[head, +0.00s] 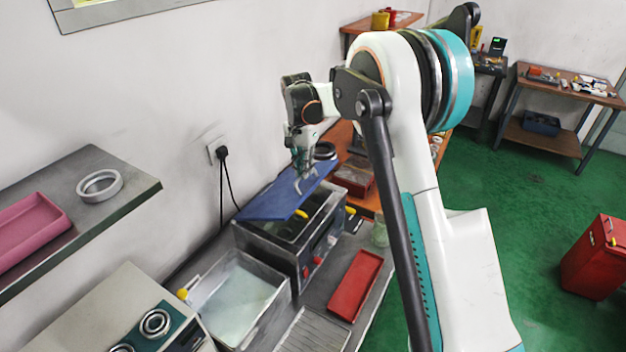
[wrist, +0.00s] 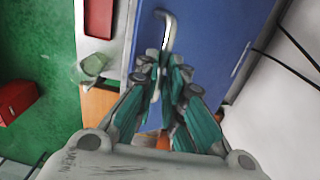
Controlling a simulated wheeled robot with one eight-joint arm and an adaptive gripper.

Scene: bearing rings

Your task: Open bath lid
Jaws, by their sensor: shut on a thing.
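The bath (head: 309,262) is a grey metal box with red knobs on its front, on the bench against the wall. Its blue lid (head: 270,206) is tilted, with its right side raised above the bath, and part of the inside shows below it. My gripper (head: 304,172) is over the lid's upper side. In the wrist view my gripper (wrist: 161,66) is shut on the lid's metal handle (wrist: 170,25), in front of the blue lid (wrist: 211,42). The fingers hide part of the handle.
An open basin (head: 237,300) stands left of the bath. A red tray (head: 356,285) lies at its right front. A shelf (head: 120,205) with a metal ring (head: 99,186) and pink tray (head: 28,231) juts out at left. Black cables (head: 228,185) hang behind the bath.

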